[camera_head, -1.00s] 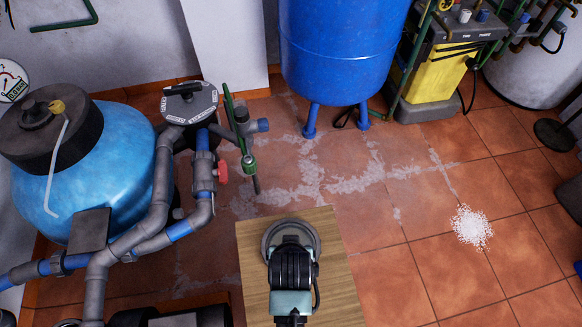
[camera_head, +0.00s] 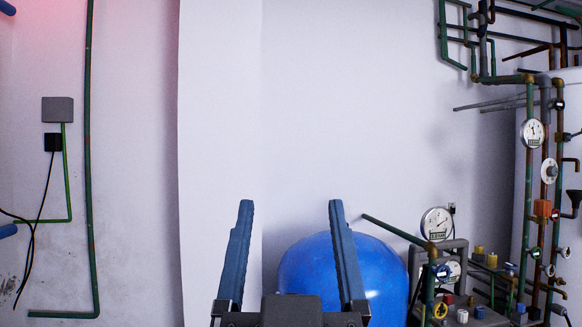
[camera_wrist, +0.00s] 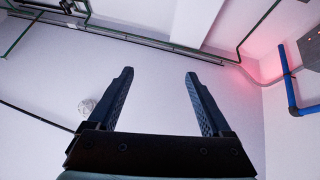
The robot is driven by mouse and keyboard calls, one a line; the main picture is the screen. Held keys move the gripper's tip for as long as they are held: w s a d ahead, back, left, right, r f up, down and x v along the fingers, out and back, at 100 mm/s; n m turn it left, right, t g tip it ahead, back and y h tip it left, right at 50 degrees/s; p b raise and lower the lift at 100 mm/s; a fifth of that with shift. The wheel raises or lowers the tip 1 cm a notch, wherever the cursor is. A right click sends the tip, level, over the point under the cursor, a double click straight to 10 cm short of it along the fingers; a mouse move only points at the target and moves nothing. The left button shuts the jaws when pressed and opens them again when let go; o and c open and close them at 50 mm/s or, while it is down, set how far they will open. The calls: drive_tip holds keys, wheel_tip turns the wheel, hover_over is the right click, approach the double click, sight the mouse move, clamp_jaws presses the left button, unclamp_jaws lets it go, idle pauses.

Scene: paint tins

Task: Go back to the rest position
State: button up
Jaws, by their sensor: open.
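My gripper (camera_head: 291,215) is at the bottom middle of the head view, pointing up. In the wrist view my gripper (camera_wrist: 160,80) is also open and empty, facing the upper wall and ceiling pipes. No paint tin shows in either current view.
A blue tank (camera_head: 385,275) stands behind and right of my gripper. Pipes with gauges (camera_head: 532,132) fill the right side. A grey wall box (camera_head: 58,109) and a green pipe (camera_head: 90,160) are on the left wall. The floor is out of view.

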drive_tip(key=s+r+t, duration=0.2)
drive_tip(key=s+r, duration=0.3)
drive_tip(key=r, duration=0.1)
drive_tip(key=shift+s+t, duration=0.3)
drive_tip(key=shift+s, duration=0.05)
drive_tip(key=shift+r, duration=0.1)
wheel_tip(320, 180, up, 18)
drive_tip(key=p, duration=1.7)
drive_tip(key=shift+f+p, duration=0.25)
drive_tip(key=shift+p, duration=0.05)
